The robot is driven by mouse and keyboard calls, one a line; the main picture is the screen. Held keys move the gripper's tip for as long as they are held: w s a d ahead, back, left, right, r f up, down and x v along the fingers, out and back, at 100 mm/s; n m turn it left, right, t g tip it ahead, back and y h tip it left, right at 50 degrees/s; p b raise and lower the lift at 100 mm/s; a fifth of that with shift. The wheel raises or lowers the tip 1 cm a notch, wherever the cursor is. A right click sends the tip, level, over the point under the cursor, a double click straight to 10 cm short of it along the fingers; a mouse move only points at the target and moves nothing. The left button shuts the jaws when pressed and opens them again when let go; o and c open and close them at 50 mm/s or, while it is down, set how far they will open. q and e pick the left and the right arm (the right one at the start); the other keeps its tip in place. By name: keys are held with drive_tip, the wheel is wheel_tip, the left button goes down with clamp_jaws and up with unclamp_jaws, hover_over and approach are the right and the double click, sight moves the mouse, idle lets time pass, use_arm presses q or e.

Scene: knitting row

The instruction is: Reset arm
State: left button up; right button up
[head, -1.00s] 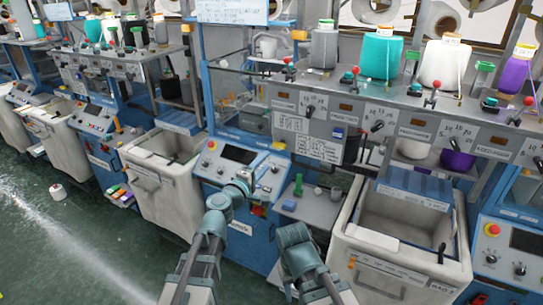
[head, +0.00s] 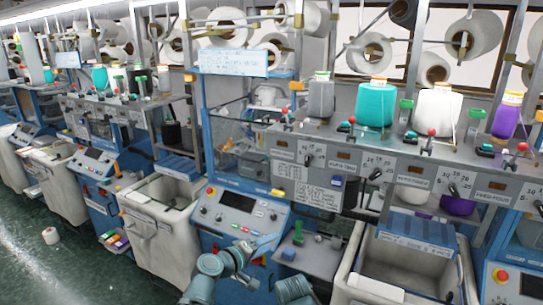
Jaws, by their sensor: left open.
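My left gripper (head: 250,248) is low in the middle of the head view, in front of the blue control panel (head: 238,213) of the central knitting machine. It is small and partly merged with my arm links, and it is open with nothing seen in it. My right arm shows only as a link at the bottom edge, right of the left arm. My right gripper is out of sight.
A white bin (head: 160,228) stands left of the panel and another open bin (head: 348,285) stands right. Teal (head: 377,104), white (head: 437,112) and purple (head: 506,116) yarn cones stand on the machine top.

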use_arm(q)
drive_tip(key=s+a+f+m+g+y, duration=0.1)
drive_tip(key=s+f+m+g+y, duration=0.1)
drive_tip(key=s+f+m+g, duration=0.45)
drive_tip(key=s+a+f+g+y, duration=0.4)
drive_tip(key=s+a+f+y, duration=0.5)
drive_tip(key=a, duration=0.5)
drive_tip(key=s+d+f+m+g+b, duration=0.1)
drive_tip(key=s+d+f+m+b, duration=0.2)
drive_tip(key=s+d+f+b, duration=0.3)
drive_tip(key=d+f+b, duration=0.5)
drive_tip(key=f+b, duration=0.3)
drive_tip(key=f, duration=0.1)
drive_tip(key=shift+s+d+b, duration=0.15)
drive_tip(key=shift+d+b, duration=0.05)
drive_tip(key=shift+b, duration=0.15)
drive_tip(key=shift+m, duration=0.25)
